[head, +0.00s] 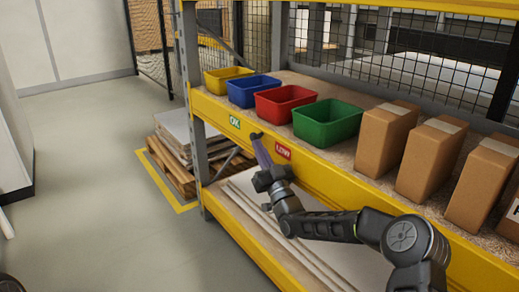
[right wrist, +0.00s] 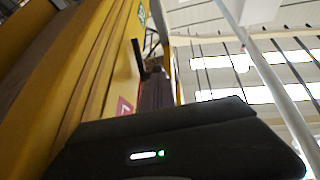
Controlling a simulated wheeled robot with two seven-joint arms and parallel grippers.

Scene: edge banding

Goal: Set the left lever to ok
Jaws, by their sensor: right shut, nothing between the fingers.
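The left lever (head: 256,135) shows as a small dark piece on the yellow shelf beam, between the green OK label (head: 235,122) and the red LOW label (head: 283,153). In the right wrist view, a dark upright piece (right wrist: 138,58) that looks like the lever stands out from the beam, beyond the fingers. The OK label (right wrist: 141,14) is farther along and the red label (right wrist: 124,107) is nearer. My right gripper (head: 261,148) is shut and empty, its fingers at or very near the lever; contact cannot be told. My left gripper is not in view.
Yellow (head: 226,80), blue (head: 252,91), red (head: 284,103) and green (head: 327,123) bins stand on the shelf above the beam. Several cardboard boxes (head: 385,140) stand to the right. Pale boards (head: 262,215) lie on the lower shelf. Floor at left is clear.

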